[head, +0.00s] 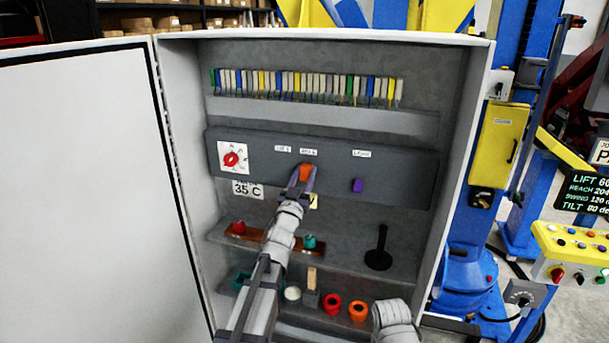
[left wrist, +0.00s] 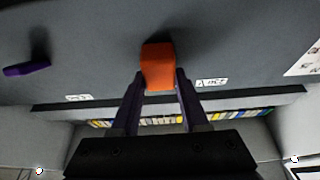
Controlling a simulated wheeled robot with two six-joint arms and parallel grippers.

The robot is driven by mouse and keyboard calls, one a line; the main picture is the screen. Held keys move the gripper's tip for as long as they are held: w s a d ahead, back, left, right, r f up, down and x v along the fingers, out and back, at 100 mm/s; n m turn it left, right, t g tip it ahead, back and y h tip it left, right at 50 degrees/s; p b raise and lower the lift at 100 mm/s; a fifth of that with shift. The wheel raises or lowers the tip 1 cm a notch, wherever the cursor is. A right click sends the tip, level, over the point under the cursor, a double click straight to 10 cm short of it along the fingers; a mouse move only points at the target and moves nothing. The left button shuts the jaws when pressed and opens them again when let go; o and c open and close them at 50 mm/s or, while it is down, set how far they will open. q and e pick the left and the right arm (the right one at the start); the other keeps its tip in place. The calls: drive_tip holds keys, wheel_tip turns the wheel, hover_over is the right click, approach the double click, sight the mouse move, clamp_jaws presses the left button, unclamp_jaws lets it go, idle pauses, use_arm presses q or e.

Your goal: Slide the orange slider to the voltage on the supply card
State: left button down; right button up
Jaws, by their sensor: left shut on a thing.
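The orange slider (head: 307,171) sits on the dark grey panel (head: 400,185) inside the open cabinet, below small white labels too small to read surely. My left gripper (head: 301,180) is shut on the slider. In the left wrist view the orange slider (left wrist: 158,66) lies between the two purple fingertips (left wrist: 160,84). A small yellow card (head: 314,202) is just below the panel, partly hidden by my gripper; its writing cannot be read, and I cannot tell whether it is the supply card. My right gripper is not in view.
A red dial (head: 232,159) is on the panel's left and a purple knob (head: 358,185) on its right. A "35 C" card (head: 248,189) hangs below the dial. A shelf (head: 262,236) with red and teal knobs lies lower. The cabinet door (head: 85,190) stands open at left.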

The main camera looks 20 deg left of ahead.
use_arm(q)
drive_tip(key=c, duration=0.8)
unclamp_jaws()
drive_tip(key=shift+d, duration=0.15)
drive_tip(key=shift+c, duration=0.2)
drive_tip(key=o, duration=0.4)
drive_tip(key=shift+d, duration=0.2)
drive_tip(key=shift+o, duration=0.2)
drive_tip(key=shift+a, duration=0.1)
drive_tip(key=b+v, duration=0.3)
drive_tip(key=v, duration=0.5)
drive_tip(key=shift+w+f, duration=0.1)
